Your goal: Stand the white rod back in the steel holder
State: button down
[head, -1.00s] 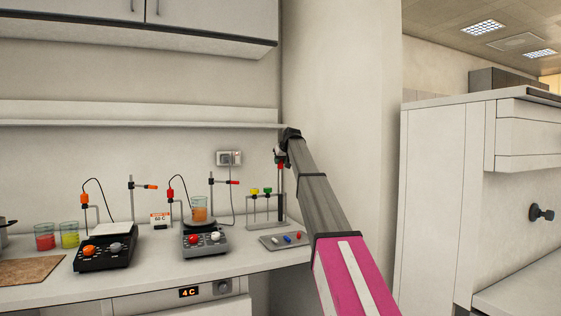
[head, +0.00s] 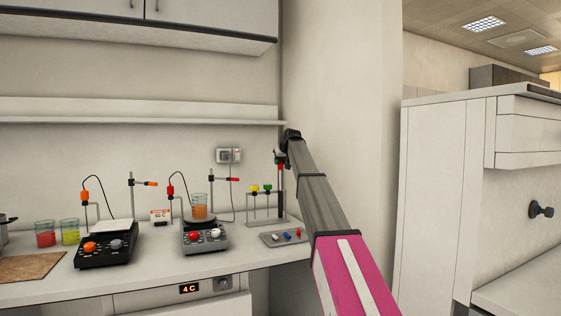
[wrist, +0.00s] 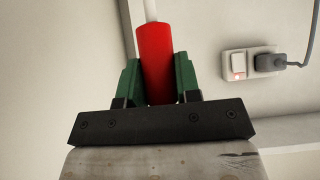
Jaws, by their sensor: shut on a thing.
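In the wrist view, my gripper (wrist: 156,82) has its two green fingers shut on the red grip (wrist: 155,58) of the white rod. A short length of the white rod (wrist: 150,10) shows beyond the grip at the top edge. In the head view, my gripper (head: 280,161) is small and partly hidden by my arm, with red showing just below it. The steel holder (head: 266,221) stands on the bench below it, with a yellow-topped and a green-topped rod in it. I cannot tell how far the held rod's tip is from the holder.
A wall shelf (head: 140,122) runs above, and a wall corner rises close to my arm.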

notch_tip(320, 180, down, 6)
dwell(3.5)
jog(key=c, duration=0.7)
grip_release()
jog(key=shift+c, duration=0.2)
